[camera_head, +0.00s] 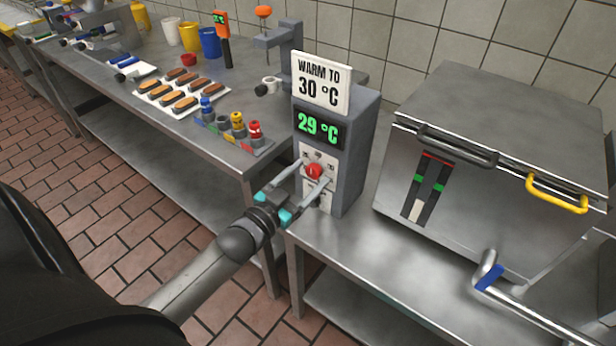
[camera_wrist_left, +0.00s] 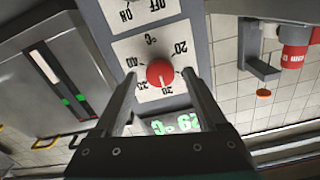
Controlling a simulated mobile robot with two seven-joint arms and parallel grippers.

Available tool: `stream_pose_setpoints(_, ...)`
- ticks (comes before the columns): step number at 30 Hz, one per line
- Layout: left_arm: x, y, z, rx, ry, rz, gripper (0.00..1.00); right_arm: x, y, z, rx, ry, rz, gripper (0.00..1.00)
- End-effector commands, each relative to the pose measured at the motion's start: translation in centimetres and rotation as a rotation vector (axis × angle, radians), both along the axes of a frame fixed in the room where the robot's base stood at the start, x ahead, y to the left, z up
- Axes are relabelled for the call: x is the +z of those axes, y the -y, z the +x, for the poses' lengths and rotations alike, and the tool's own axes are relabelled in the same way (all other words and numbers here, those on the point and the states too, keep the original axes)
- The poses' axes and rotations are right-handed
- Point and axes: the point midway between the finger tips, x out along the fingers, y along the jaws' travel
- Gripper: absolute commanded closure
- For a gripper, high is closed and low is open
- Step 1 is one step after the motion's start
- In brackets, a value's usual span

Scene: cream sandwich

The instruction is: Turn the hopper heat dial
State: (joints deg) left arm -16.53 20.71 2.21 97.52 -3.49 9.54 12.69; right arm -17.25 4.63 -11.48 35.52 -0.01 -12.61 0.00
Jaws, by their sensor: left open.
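The red heat dial (camera_head: 314,171) is on the front of a grey control box (camera_head: 357,140). The box has a green display (camera_head: 318,127) reading 29 °C and a sign (camera_head: 321,84) reading "WARM TO 30 °C". My left gripper (camera_head: 309,173) is open, with one finger on each side of the dial. In the left wrist view the dial (camera_wrist_left: 160,72) shows between the two fingers, upside down. Its white mark points toward the 30 on the scale. I cannot tell whether the fingers touch the dial. My right gripper is not in view.
A steel lidded machine (camera_head: 480,165) with dark and yellow handles stands right of the box. A tray of filled buns (camera_head: 182,91), several coloured-topped items (camera_head: 237,125) and cups (camera_head: 210,42) are on the left table.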

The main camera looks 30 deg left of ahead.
Motion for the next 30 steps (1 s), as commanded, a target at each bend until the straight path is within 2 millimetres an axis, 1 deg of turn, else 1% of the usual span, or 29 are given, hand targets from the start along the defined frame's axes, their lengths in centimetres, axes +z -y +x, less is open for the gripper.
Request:
stream_pose_setpoints(3,0.03,0.01,0.44,0.0,0.0,0.0,0.26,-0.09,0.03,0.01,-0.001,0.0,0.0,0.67)
stream_pose_setpoints(11,0.03,0.02,0.49,0.0,0.0,0.0,0.26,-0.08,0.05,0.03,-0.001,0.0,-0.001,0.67)
stream_pose_setpoints(14,0.03,0.02,0.48,0.0,0.0,0.001,0.36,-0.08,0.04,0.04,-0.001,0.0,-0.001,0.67)
stream_pose_setpoints(30,0.01,0.03,0.45,0.0,0.0,0.0,0.97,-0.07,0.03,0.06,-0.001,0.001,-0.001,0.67)
